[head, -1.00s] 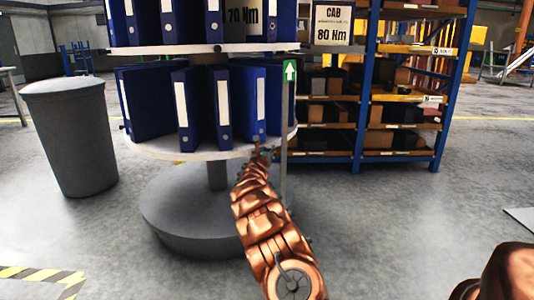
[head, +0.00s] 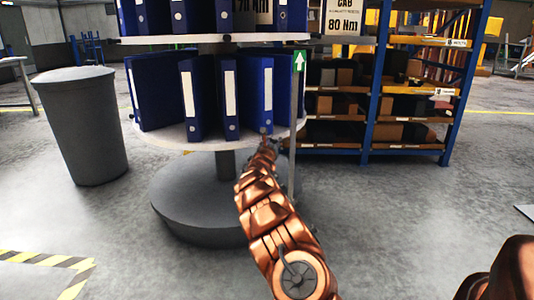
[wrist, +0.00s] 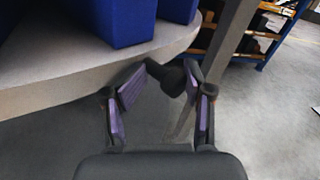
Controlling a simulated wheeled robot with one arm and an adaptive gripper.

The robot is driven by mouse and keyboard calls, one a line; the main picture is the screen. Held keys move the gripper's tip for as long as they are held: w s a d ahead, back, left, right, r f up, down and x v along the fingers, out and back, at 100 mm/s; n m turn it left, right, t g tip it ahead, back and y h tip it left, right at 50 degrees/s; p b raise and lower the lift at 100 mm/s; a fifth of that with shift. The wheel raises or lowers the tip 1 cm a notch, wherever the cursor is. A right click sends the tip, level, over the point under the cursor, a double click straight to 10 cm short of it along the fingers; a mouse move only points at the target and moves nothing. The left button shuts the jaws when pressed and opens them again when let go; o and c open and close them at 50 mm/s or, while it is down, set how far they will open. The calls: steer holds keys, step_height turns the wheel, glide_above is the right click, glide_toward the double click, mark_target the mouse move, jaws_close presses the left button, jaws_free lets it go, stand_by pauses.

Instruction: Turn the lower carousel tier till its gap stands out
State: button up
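The carousel's lower tier (head: 160,135) is a pale round shelf with blue binders (head: 228,95) standing on it, white labels facing me. No clear gap shows on its near side; its far side is hidden. A thin upright post with a green arrow sign (head: 299,62) stands at the tier's right front. My gripper (head: 266,140) is at the tier's front rim, just left of the post. In the wrist view, my gripper (wrist: 169,72) has its fingers leaning inward around a dark knob (wrist: 172,80) below the rim, seemingly touching it on both sides.
The upper tier (head: 200,39) with more binders is above. The grey round base (head: 195,215) is below. A grey bin (head: 85,130) stands at left and a blue-framed rack (head: 375,110) behind at right. The floor in front is open, with striped floor marking (head: 70,262) at left.

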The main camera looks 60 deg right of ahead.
steer(key=shift+v, duration=1)
steer(key=v, duration=0.8)
steer(key=shift+w+a, duration=0.2)
steer(key=shift+a, duration=0.15)
steer(key=shift+f, duration=0.1)
